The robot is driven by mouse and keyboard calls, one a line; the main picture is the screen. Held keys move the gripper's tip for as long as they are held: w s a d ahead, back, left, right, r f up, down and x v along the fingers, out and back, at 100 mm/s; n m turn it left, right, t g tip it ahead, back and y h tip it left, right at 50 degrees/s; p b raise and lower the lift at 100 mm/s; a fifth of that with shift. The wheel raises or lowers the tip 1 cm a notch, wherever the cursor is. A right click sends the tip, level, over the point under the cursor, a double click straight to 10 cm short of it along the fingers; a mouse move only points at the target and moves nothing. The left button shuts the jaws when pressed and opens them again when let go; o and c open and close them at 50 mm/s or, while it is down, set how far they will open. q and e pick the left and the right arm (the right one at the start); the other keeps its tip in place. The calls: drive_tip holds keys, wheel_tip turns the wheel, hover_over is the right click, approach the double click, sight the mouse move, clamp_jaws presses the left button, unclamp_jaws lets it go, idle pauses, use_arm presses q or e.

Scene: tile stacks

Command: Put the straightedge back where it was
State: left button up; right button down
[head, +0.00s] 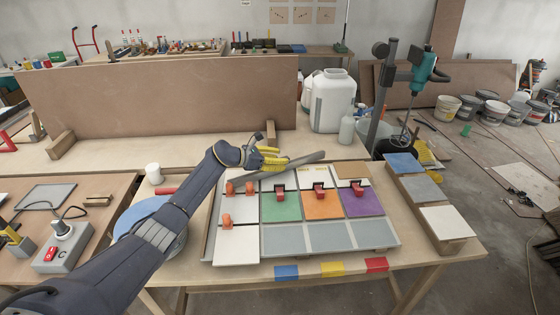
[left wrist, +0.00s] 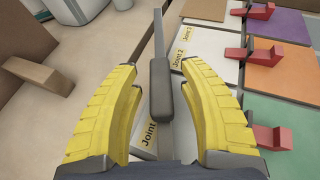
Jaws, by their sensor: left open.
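The straightedge (head: 306,160) is a long grey bar lying along the back edge of the tile tray (head: 210,222), slanting up to the right. In the left wrist view the straightedge (left wrist: 160,92) shows a dark, rounded grip in its middle. In the left wrist view the left gripper (left wrist: 166,92) is open, with a finger on each side of the grip and gaps to both. White tiles labelled "Joint" lie beneath and beside the bar. My right gripper is out of view.
Red clamps (head: 319,190) and orange clamps (head: 226,220) stand up between the tiles. A tall brown board (head: 160,95) stands behind, with a wooden foot (head: 270,134). A white jug (head: 332,100) and bottle (head: 346,130) stand at the back. Spare tiles (head: 447,222) lie at the right.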

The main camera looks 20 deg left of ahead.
use_arm(q)
wheel_tip(320, 180, up, 4)
hover_over(253, 173)
drive_tip(key=shift+s+r, duration=0.1)
drive_tip(key=shift+r, duration=0.1)
idle(0.5)
